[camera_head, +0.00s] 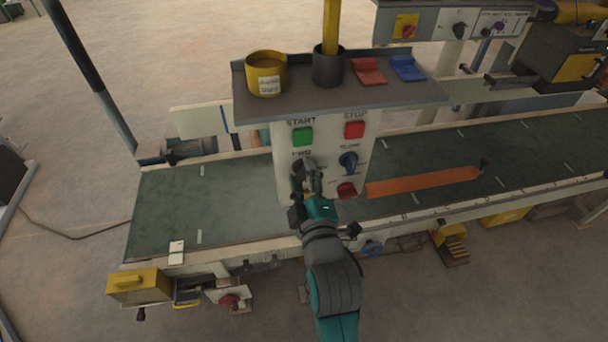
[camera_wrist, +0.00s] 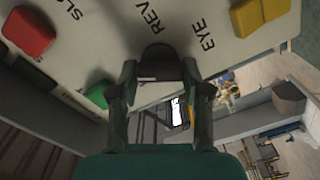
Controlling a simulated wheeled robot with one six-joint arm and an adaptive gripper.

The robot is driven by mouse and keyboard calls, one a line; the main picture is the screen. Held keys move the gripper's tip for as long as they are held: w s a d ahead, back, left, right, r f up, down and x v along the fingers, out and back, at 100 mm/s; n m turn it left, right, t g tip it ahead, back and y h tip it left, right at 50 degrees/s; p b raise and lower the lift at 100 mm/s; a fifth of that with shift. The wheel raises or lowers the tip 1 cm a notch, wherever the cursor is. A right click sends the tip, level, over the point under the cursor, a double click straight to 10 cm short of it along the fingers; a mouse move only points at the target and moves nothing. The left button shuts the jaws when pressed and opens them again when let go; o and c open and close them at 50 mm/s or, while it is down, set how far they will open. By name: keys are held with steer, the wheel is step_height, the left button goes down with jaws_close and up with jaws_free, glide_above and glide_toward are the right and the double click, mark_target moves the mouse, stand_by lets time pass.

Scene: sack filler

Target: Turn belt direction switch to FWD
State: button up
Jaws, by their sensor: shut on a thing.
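The belt direction switch is a dark knob (camera_wrist: 160,58) on the pale control panel (camera_head: 330,128), beside the printed word REV (camera_wrist: 152,14) in the wrist view. My gripper (camera_wrist: 160,78) is shut on this knob, with one finger on each side. In the head view my gripper (camera_head: 306,172) is at the panel's left side, just below the partly covered FWD label (camera_head: 301,154). It hides the knob there, so I cannot tell which way the switch points.
The panel also has a green START button (camera_head: 303,136), a red STOP button (camera_head: 354,129), a blue knob (camera_head: 348,160) and a red control (camera_head: 347,190). A shelf (camera_head: 290,108) with cups overhangs it.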

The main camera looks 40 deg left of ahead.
steer(key=n, duration=0.5)
steer(key=shift+f+n, duration=0.15)
steer(key=shift+n, duration=0.55)
steer(key=o, duration=1.2)
steer(key=shift+c, duration=0.2)
steer(key=shift+s, duration=0.1)
steer(key=v, duration=1.2)
